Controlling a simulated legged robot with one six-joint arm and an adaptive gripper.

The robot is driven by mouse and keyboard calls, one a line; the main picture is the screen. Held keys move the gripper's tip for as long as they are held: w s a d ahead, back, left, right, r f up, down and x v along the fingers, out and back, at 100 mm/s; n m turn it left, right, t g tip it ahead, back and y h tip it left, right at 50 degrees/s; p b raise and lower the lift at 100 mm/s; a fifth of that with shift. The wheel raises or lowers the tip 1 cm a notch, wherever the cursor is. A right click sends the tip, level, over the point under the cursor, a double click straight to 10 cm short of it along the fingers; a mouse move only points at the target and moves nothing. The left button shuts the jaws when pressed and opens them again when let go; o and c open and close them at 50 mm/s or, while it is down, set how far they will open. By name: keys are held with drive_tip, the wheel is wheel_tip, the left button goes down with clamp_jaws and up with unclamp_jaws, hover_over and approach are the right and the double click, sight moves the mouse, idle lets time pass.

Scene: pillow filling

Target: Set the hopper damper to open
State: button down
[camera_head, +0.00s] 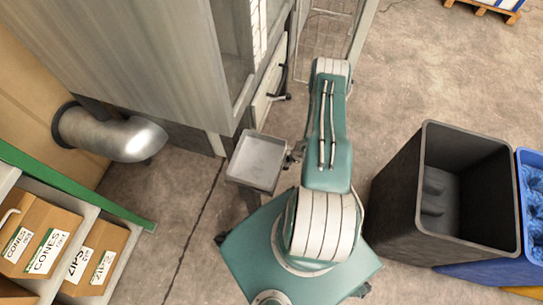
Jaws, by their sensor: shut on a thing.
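The hopper (130,50) is a large grey metal cabinet at the upper left. A black lever-like handle (283,82) shows on its right side, by a pale panel; I cannot tell whether it is the damper control or how it is set. My arm runs up the middle of the view and bends at its top, to the right of the handle. My gripper is not clearly seen; the arm hides what lies beneath it. A small grey metal part shows at the arm's left edge, beside a grey tray (258,162); I cannot tell what it belongs to.
A silver duct elbow (115,137) comes out of the wall at left. A shelf with cardboard boxes (40,238) stands at lower left. A dark open bin (400,200) and a blue bin (531,205) stand at right. The floor at upper right is clear up to a pallet (490,8).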

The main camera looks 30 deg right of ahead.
drive_tip(key=s+d, duration=0.6)
drive_tip(key=s, duration=0.1)
drive_tip(key=shift+s, duration=0.35)
drive_tip(key=shift+d, duration=0.1)
drive_tip(key=c, duration=0.6)
unclamp_jaws()
drive_tip(key=v, duration=1.2)
